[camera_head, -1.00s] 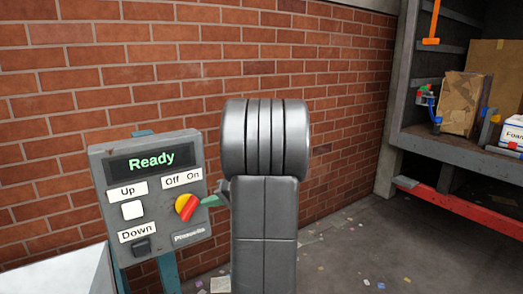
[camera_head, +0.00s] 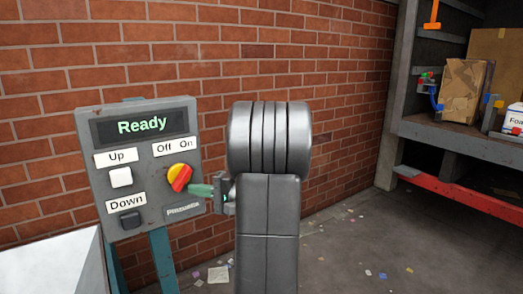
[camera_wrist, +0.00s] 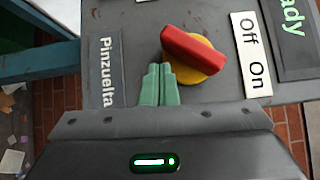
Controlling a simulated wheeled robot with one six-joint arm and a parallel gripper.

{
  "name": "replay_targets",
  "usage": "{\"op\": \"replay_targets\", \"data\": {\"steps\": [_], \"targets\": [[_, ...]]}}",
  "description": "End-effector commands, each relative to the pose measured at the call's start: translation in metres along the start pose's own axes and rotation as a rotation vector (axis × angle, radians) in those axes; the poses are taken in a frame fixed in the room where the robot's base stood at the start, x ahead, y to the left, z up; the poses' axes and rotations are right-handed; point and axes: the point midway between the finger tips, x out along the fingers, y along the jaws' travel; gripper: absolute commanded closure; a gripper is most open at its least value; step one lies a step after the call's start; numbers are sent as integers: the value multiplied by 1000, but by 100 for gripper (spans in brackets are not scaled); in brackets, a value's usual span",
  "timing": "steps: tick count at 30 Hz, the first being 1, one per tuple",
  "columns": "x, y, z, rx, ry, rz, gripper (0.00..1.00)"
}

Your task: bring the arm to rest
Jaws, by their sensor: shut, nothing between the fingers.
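The grey control panel (camera_head: 155,205) stands upright at the left in front of the wall. Its display (camera_head: 142,126) reads "Ready". The rotary switch (camera_head: 180,177) is a red handle on a yellow disc, under the "Off" and "On" labels. In the head view the handle slants from upper right to lower left. My gripper (camera_head: 192,189) has green fingers and points at the panel, just right of the switch. In the wrist view the fingers (camera_wrist: 160,70) are together and empty beside the switch (camera_wrist: 195,55). I cannot tell whether they touch it.
The panel also has "Up" (camera_head: 121,177) and "Down" (camera_head: 130,220) buttons. A brick wall (camera_head: 345,80) runs behind. At the right, a shelf (camera_head: 460,146) with a red bar (camera_head: 465,195) holds boxes. The floor (camera_head: 350,250) between is open, with scattered scraps.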

Motion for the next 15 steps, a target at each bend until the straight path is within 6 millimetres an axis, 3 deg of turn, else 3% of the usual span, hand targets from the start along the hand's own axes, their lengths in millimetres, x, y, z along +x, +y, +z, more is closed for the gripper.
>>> {"op": "replay_targets", "data": {"steps": [1, 15], "targets": [[0, 8, 0, 22, -1, -21, 100], [0, 27, 0, 203, -24, -218, 100]]}}
